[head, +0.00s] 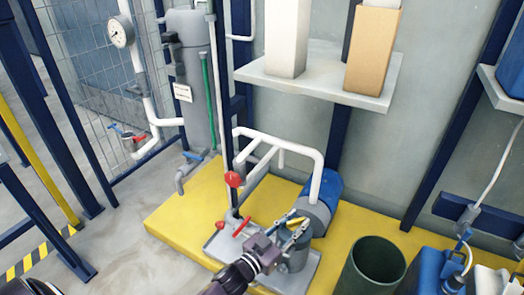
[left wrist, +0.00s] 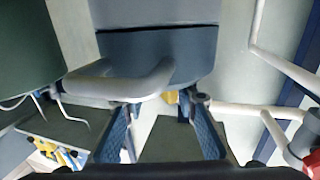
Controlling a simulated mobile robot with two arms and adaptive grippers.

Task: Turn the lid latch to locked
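A yellow lever (head: 288,223), possibly the lid latch, shows at the top of the pot, close to the fingertips. In the left wrist view the two fingers of my left gripper (left wrist: 165,108) stand apart, so it is open. A small yellow piece (left wrist: 171,97) shows between the fingertips. A grey curved bar (left wrist: 120,84) crosses near the fingers. I cannot tell whether the fingers touch the lever. My right gripper is not in view.
Red-handled valves (head: 233,180) and white pipes (head: 290,143) stand close to the left and behind. A blue motor (head: 321,195) lies behind the pot. Bare floor (head: 115,225) lies left.

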